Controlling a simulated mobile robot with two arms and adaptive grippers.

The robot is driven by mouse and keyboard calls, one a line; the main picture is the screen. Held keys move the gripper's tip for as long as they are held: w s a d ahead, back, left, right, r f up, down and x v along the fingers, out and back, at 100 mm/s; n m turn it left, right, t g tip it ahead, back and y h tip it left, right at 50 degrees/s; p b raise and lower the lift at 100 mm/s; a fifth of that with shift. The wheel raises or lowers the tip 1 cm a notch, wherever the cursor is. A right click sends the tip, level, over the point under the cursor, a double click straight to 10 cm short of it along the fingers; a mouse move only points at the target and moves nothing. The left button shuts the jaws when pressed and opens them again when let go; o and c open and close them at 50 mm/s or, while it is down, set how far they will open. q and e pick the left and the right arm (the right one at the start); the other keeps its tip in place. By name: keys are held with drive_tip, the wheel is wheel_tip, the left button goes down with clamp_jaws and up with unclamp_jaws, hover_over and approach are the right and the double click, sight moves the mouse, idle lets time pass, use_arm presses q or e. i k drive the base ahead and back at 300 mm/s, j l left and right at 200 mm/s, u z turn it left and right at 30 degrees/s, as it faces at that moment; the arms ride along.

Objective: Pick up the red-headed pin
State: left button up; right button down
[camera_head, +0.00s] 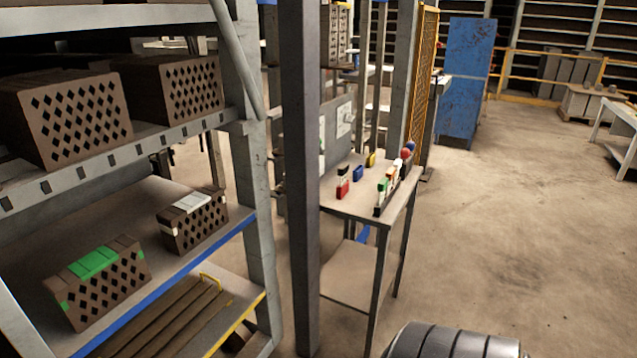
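A small table (350,205) stands just right of the grey post. Near its right edge is a small round red head (406,154), which may be the red-headed pin; its shaft is too small or hidden to make out. A dark strip or rack (379,210) with white, green and orange pieces runs along that same edge. A small red, white and black item (343,183) stands on the table's left part. Neither of my grippers is in view.
A grey post (298,180) stands left of the table. Shelving (262,200) with hollow bricks (190,222) fills the left. Small blue (358,173) and yellow (371,159) items lie on the table. Open floor (510,220) lies to the right, with a blue cabinet (466,80) behind.

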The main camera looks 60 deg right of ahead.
sight(405, 153)
drive_tip(key=z, duration=2.4)
drive_tip(key=i+j+u, duration=0.2)
drive_tip(key=i, duration=0.35)
drive_tip(key=i+u, duration=0.2)
drive_tip(key=i, duration=0.35)
